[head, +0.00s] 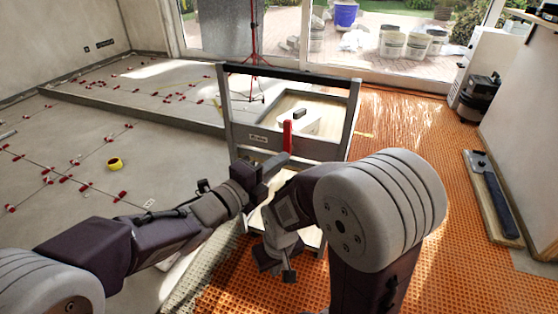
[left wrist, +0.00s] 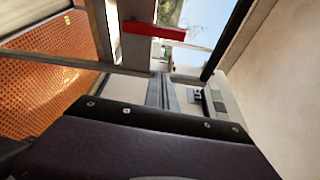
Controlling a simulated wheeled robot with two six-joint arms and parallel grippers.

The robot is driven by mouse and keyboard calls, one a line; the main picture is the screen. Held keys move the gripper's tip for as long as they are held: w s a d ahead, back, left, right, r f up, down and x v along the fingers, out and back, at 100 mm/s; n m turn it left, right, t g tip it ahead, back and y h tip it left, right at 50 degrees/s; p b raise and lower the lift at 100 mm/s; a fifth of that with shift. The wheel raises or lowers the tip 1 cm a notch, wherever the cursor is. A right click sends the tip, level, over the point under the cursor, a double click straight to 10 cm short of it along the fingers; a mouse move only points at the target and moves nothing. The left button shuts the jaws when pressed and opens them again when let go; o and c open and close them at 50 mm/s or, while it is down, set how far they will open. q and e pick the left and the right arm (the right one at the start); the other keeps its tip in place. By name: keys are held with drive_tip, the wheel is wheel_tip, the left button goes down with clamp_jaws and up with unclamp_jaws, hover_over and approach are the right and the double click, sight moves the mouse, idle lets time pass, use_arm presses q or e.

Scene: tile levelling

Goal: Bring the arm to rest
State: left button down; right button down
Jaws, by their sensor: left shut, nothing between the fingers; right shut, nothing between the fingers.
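My left gripper (head: 268,178) reaches in from the left, in front of a grey frame stand (head: 229,115). It is shut and empty. My right gripper (head: 280,266) hangs low in front of the stand, below the left one, pointing down. It is shut and empty, partly covered by its own arm. A red upright piece (head: 287,136) shows at the stand, just beyond the left gripper. A red piece (left wrist: 153,30) also shows in the left wrist view, close to pale posts. I cannot tell whether the left gripper touches the stand.
Grey tiles (head: 60,140) with several red levelling pieces cover the left floor, with a yellow roll (head: 115,164) on them. Orange matting (head: 400,120) covers the right floor. A long dark tool on a board (head: 490,195) lies by the right wall. A red tripod (head: 254,60) stands behind.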

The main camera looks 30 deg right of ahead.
use_arm(q)
drive_tip(key=w+a+r+n+t+y+p, duration=0.2)
drive_tip(key=w+a+n+t+y, duration=0.3)
drive_tip(key=a, duration=0.6)
drive_tip(key=w+a+r+n+t+y+p, duration=0.2)
drive_tip(key=w+a+n+p, duration=0.15)
drive_tip(key=w+a, duration=0.6)
drive_tip(key=s+a+f+n+g+y+p, duration=0.1)
drive_tip(key=s+a+f+n+y, duration=0.2)
drive_tip(key=a, duration=0.4)
drive_tip(key=a+f+n+g+y, duration=0.1)
drive_tip(key=a+f+n+y, duration=0.4)
drive_tip(key=a, duration=0.3)
drive_tip(key=s+a+f+n+g+y, duration=0.1)
drive_tip(key=s+a+f+n+g, duration=0.35)
drive_tip(key=s+f+n, duration=0.4)
drive_tip(key=s+a+f+n+g, duration=0.3)
drive_tip(key=s+f+n+g, duration=0.25)
drive_tip(key=s, duration=0.65)
wheel_tip(320, 180, up, 38)
drive_tip(key=s+n+p, duration=0.1)
drive_tip(key=n+p, duration=0.1)
drive_tip(key=p, duration=3.6)
drive_tip(key=shift+s+d, duration=0.3)
drive_tip(key=shift+s, duration=0.05)
